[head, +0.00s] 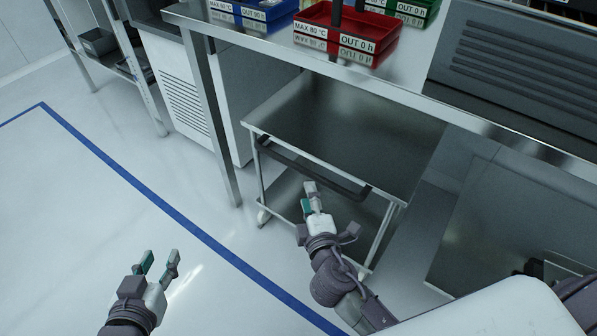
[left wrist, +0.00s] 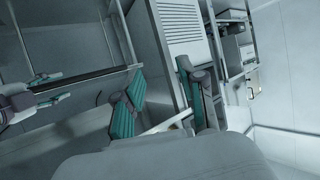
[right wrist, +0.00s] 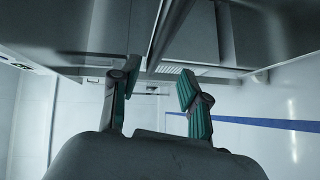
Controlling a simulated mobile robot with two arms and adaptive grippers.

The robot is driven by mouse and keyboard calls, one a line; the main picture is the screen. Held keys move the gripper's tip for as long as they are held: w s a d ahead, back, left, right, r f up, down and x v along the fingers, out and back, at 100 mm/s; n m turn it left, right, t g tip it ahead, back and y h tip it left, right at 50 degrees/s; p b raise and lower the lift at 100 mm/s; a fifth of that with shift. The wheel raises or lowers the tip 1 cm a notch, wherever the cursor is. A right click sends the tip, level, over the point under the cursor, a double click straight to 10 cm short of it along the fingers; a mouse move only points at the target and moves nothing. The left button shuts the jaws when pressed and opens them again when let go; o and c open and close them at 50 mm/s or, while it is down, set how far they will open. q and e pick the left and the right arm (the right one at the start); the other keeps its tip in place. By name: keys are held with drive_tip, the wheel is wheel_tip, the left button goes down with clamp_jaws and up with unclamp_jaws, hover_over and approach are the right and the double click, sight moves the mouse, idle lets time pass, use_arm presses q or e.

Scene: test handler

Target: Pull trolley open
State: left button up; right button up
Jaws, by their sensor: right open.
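The trolley (head: 350,125) is a steel cart with a flat grey top and a lower shelf, standing under the steel workbench. Its black handle (head: 290,160) runs along the front edge. My right gripper (head: 310,198) is open and empty just in front of and below the handle. In the right wrist view, the dark handle bar (right wrist: 166,38) shows ahead, between the open fingers (right wrist: 158,84) in the picture; contact cannot be told. My left gripper (head: 159,262) is open and empty over the floor, left of the trolley. Its spread fingers show in the left wrist view (left wrist: 158,82).
The steel workbench (head: 410,85) spans above the trolley, with a leg (head: 208,120) to its left. Red (head: 345,28), blue and green bins stand on it. A white cabinet (head: 180,90) is further left. A blue floor line (head: 150,195) crosses the clear floor in front.

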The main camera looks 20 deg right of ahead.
sight(301, 170)
drive_tip(key=w, duration=0.3)
drive_tip(key=w+f+b, duration=0.1)
drive_tip(key=w, duration=0.2)
drive_tip(key=w+d, duration=0.1)
drive_tip(key=w, duration=0.2)
drive_tip(key=shift+w+f, duration=0.25)
drive_tip(key=shift+w, duration=0.05)
use_arm(q)
wheel_tip(301, 170, up, 5)
drive_tip(key=w+d+t+h, duration=0.1)
drive_tip(key=w+t, duration=0.1)
drive_tip(key=t, duration=0.1)
drive_tip(key=shift+w+d+r+t, duration=0.2)
drive_tip(key=shift+d+t, duration=0.05)
drive_tip(key=shift+t, duration=0.05)
use_arm(e)
drive_tip(key=shift+w+d, duration=0.1)
drive_tip(key=shift+w, duration=0.4)
clamp_jaws()
